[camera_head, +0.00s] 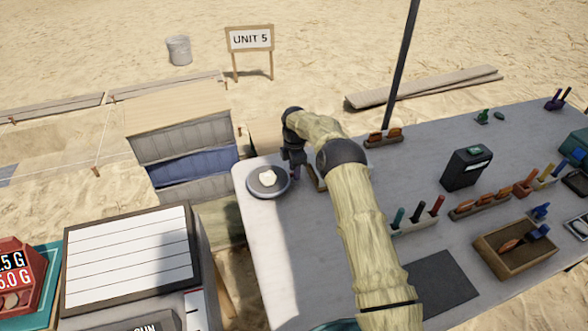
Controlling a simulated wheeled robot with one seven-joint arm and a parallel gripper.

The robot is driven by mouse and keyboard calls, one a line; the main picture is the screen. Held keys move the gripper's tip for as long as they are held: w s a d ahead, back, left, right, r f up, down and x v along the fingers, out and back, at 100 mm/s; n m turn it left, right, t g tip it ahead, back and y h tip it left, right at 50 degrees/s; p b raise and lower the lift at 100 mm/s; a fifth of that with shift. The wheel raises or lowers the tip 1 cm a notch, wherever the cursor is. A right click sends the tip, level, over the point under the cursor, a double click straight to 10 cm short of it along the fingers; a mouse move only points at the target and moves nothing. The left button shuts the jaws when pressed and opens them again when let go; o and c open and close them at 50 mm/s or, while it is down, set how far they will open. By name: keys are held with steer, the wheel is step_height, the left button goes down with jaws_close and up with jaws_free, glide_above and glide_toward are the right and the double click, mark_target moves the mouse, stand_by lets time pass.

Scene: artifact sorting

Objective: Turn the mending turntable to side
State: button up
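The mending turntable (256,188) is a round dark disc at the left end of the grey table. A small pale piece (267,178) sits near its middle. My gripper (292,176) points down just right of the disc, at its right edge. I cannot tell whether it touches the disc. Its fingers are small and dark, partly hidden by my arm, and their opening does not show. My arm, in a tan cover, crosses the table from the lower right and hides part of a wooden tray behind it.
The table (264,228) is clear in front of the turntable. Racks of coloured tools (415,218), a dark box (467,168) and a wooden tray (516,249) stand to the right. A dark pole (402,65) rises at the back. A white slatted panel (128,258) stands at lower left.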

steer(key=shift+r, duration=0.1)
step_height(320, 180, up, 17)
steer(key=shift+p, duration=0.35)
stand_by(0.4)
steer(key=shift+r, duration=0.15)
